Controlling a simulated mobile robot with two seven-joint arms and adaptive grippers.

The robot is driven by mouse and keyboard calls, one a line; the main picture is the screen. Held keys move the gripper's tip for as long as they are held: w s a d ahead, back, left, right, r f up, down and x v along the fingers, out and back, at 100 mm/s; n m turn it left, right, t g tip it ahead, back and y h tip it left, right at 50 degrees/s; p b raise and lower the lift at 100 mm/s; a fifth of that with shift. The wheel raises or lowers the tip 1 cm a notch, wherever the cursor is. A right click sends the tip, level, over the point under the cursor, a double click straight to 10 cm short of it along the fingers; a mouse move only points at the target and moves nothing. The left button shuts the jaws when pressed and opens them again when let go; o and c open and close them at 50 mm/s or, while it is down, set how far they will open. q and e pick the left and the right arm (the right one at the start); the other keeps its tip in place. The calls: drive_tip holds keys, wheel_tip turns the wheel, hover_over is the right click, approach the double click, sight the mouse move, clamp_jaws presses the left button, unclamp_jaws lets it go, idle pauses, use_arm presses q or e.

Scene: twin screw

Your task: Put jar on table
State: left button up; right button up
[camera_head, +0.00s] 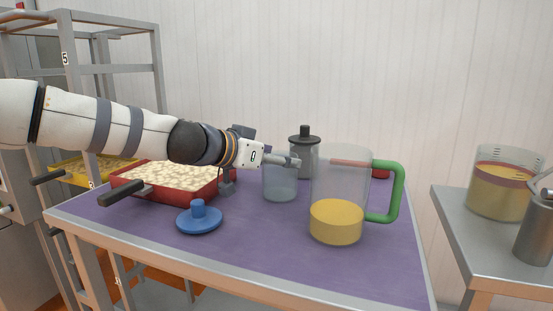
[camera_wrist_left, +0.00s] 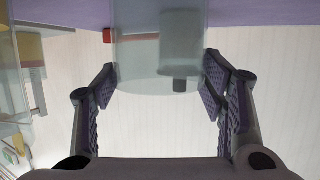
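A clear, open glass jar (camera_head: 281,184) is upright over the middle of the purple-topped table (camera_head: 300,235). My left gripper (camera_head: 285,160) reaches in from the left at the jar's upper part. In the left wrist view the jar (camera_wrist_left: 150,50) is between the two fingers (camera_wrist_left: 160,68), with a fingertip at each side wall, so the gripper looks shut on the jar. The jar's base looks at or very near the table top; I cannot tell if it touches. My right gripper is not in view.
A blue knobbed lid (camera_head: 199,219) lies at the front. A large jug (camera_head: 337,222) with yellow contents and a green handle stands right of the jar. A grey lidded canister (camera_head: 304,157) stands behind. A red tray (camera_head: 178,195) is at left. A side table (camera_head: 475,262) stands right.

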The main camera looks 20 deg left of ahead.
use_arm(q)
drive_tip(key=shift+o, duration=0.7)
drive_tip(key=shift+s+r, duration=0.1)
drive_tip(key=shift+r, duration=0.2)
drive_tip(key=p+v, duration=0.3)
drive_tip(key=v, duration=0.8)
drive_tip(key=shift+s+a, duration=0.2)
drive_tip(key=shift+s, duration=0.1)
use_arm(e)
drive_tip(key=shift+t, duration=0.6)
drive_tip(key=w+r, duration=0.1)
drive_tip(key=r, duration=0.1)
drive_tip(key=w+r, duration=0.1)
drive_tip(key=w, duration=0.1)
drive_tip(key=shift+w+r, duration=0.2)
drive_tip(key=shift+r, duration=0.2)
